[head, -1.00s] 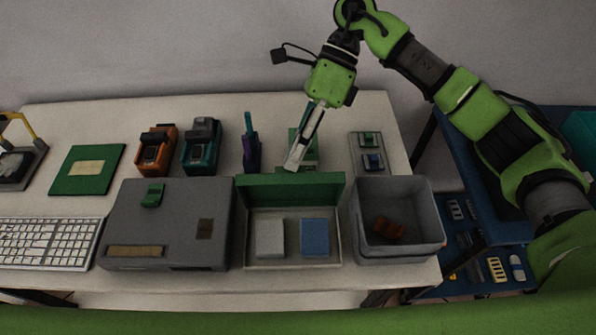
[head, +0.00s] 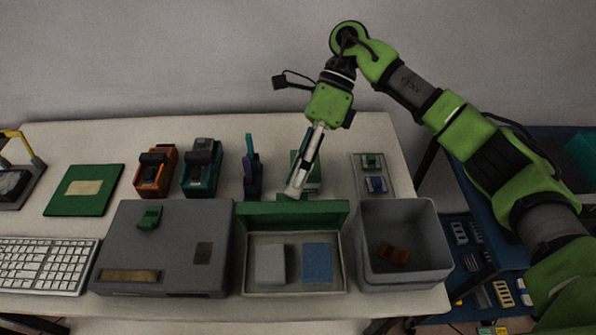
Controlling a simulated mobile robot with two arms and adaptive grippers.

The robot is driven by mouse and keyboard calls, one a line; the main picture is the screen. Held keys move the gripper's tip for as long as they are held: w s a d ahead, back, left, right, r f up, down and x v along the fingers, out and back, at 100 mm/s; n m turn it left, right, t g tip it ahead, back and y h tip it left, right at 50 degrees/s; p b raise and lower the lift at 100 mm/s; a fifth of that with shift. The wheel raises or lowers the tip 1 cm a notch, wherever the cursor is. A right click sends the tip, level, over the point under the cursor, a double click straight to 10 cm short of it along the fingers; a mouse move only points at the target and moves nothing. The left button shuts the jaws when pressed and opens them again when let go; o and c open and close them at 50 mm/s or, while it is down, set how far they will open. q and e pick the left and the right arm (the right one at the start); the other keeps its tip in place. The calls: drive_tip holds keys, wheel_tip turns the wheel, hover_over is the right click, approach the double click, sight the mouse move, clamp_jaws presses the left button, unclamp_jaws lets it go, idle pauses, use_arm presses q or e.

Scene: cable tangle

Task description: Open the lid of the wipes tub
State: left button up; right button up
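A small green tub-like thing (head: 313,181) stands behind the open box, partly hidden by my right gripper; I cannot tell for sure that it is the wipes tub or how its lid stands. My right gripper (head: 294,191) points down and left, its pale fingertips just in front of this green thing and near the top edge of the box's raised green lid (head: 300,213). The fingers are seen close together, edge-on; whether they are apart or touch something cannot be told. My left gripper is not in view.
The open box (head: 295,292) holds a white block (head: 270,264) and a blue block (head: 317,263). A grey bin (head: 403,287) with a brown-red piece stands right. A grey case (head: 165,260) is left. Orange (head: 156,171) and teal (head: 202,168) devices and a dark purple-teal tool (head: 251,168) stand behind.

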drive_tip(key=shift+f, duration=0.55)
drive_tip(key=shift+c, duration=0.3)
drive_tip(key=shift+w+d, duration=0.1)
drive_tip(key=shift+c, duration=0.3)
drive_tip(key=v, duration=1.2)
drive_tip(key=shift+r, duration=0.6)
